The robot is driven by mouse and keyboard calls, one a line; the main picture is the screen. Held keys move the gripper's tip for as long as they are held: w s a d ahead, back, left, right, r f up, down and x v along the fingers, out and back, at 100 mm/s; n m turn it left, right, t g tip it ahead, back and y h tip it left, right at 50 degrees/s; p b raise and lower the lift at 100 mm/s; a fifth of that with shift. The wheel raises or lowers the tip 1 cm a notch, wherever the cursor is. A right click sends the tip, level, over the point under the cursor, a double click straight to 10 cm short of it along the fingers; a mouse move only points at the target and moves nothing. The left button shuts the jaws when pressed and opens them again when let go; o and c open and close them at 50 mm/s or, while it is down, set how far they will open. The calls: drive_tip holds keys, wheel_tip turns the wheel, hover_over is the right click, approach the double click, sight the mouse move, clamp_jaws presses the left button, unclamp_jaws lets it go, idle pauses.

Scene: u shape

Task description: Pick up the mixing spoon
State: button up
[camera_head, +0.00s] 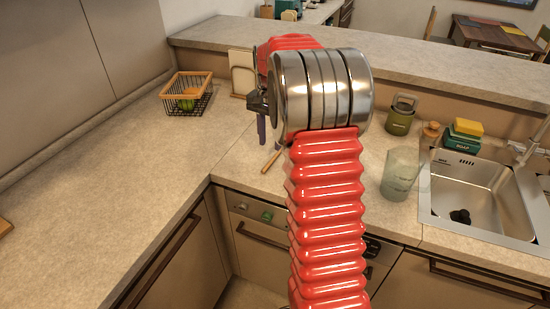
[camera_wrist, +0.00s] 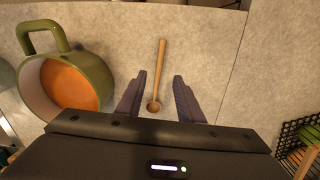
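The wooden mixing spoon (camera_wrist: 161,63) lies on the stone counter in the wrist view, its handle pointing up the picture and its round bowl nearest my gripper. My gripper (camera_wrist: 159,77) is open, with one finger on each side of the lower part of the spoon and clear gaps to both. Nothing is held. In the head view a short piece of the spoon's handle (camera_head: 271,160) shows on the counter below my gripper (camera_head: 261,128). My red arm hides the rest of the spoon and much of the gripper there.
A green pot (camera_wrist: 66,84) with an orange inside stands close left of my gripper in the wrist view. A wire basket (camera_head: 187,94) stands on the left counter. A clear glass jug (camera_head: 400,175) and the sink (camera_head: 481,197) are at the right. The left counter is mostly free.

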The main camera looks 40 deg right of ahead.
sight(271, 161)
drive_tip(key=shift+f, duration=0.9)
drive_tip(key=shift+s+f, duration=0.15)
drive_tip(key=shift+f, duration=2.5)
drive_tip(key=shift+c, duration=0.7)
clamp_jaws()
